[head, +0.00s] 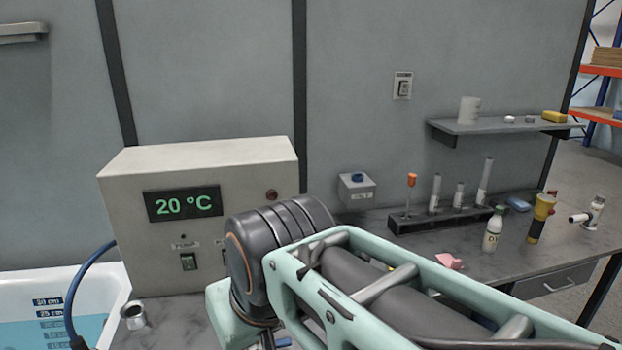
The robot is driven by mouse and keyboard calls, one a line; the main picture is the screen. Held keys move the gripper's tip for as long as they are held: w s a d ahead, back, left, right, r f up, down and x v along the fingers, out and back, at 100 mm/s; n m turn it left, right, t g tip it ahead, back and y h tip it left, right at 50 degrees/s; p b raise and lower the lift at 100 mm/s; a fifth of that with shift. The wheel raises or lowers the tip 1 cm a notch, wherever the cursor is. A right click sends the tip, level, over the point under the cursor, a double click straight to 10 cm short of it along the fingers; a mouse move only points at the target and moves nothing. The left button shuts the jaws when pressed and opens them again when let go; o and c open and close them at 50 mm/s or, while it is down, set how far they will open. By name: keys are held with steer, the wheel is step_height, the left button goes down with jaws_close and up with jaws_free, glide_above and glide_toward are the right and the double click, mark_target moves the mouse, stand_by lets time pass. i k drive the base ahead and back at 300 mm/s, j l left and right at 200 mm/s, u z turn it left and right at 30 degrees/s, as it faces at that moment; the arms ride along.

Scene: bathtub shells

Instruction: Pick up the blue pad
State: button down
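A small light-blue pad (518,204) lies on the grey counter at the right, behind the white bottle and beside the end of the dark tube rack. Another bit of blue (285,342) shows at the bottom edge beside my arm, mostly cut off; I cannot tell what it is. My mint-green and dark arm crosses the lower middle and right of the picture. My gripper cannot be made out; the end of the arm runs down toward the bottom edge.
The rack (440,220) holds several tubes. A white bottle (492,230), a yellow-black flashlight (541,218) and a pink piece (449,262) are on the counter (480,266). A control box (200,240) reading 20 °C and a water tub (20,290) are left. A wall shelf (495,126) overhangs.

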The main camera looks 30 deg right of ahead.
mark_target(518, 205)
steer(key=z, duration=2.4)
